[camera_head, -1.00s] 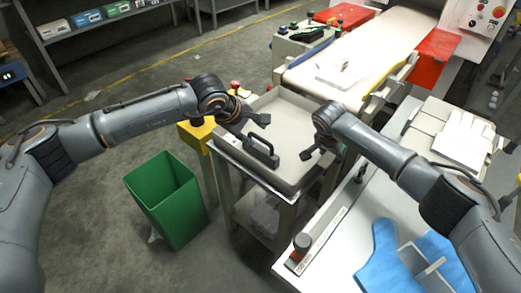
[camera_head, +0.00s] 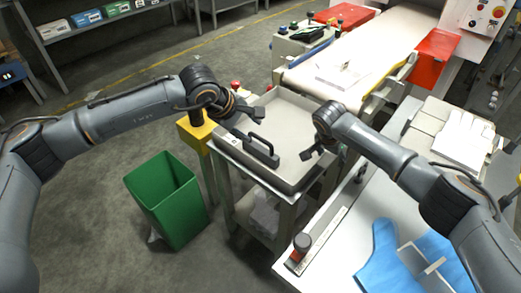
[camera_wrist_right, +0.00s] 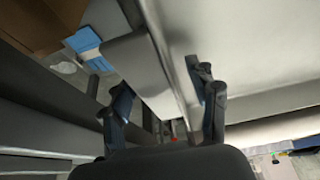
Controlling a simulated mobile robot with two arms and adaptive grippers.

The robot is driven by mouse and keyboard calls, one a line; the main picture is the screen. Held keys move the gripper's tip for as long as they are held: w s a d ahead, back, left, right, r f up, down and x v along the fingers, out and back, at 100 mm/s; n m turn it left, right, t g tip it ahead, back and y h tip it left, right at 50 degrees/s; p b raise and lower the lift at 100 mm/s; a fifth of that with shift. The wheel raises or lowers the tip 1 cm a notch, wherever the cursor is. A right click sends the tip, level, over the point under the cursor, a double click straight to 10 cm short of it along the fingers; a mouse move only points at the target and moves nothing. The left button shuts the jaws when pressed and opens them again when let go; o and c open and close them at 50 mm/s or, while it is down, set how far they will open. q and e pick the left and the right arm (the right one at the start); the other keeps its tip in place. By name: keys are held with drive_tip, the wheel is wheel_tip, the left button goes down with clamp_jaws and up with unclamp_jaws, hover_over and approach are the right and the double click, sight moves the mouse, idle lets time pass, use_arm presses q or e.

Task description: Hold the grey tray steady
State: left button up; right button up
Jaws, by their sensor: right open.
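The grey tray (camera_head: 292,122) sits on top of a metal stand, with shallow raised walls. A black handle-shaped tool (camera_head: 259,150) lies at its near left side. My left gripper (camera_head: 254,112) is above the tray's left rim; its finger opening is too small to tell. My right gripper (camera_head: 314,150) is at the tray's right side. In the right wrist view my right gripper (camera_wrist_right: 165,100) is open, and a pale rim (camera_wrist_right: 168,60), apparently the tray's, runs between its fingers. Contact with the fingers cannot be told.
A green bin (camera_head: 166,198) stands on the floor left of the stand. A white worktable (camera_head: 335,235) with a blue glove-like sheet (camera_head: 385,255) is at right. A conveyor (camera_head: 375,45) lies behind the tray.

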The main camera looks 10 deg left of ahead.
drive_tip(key=v, duration=1.2)
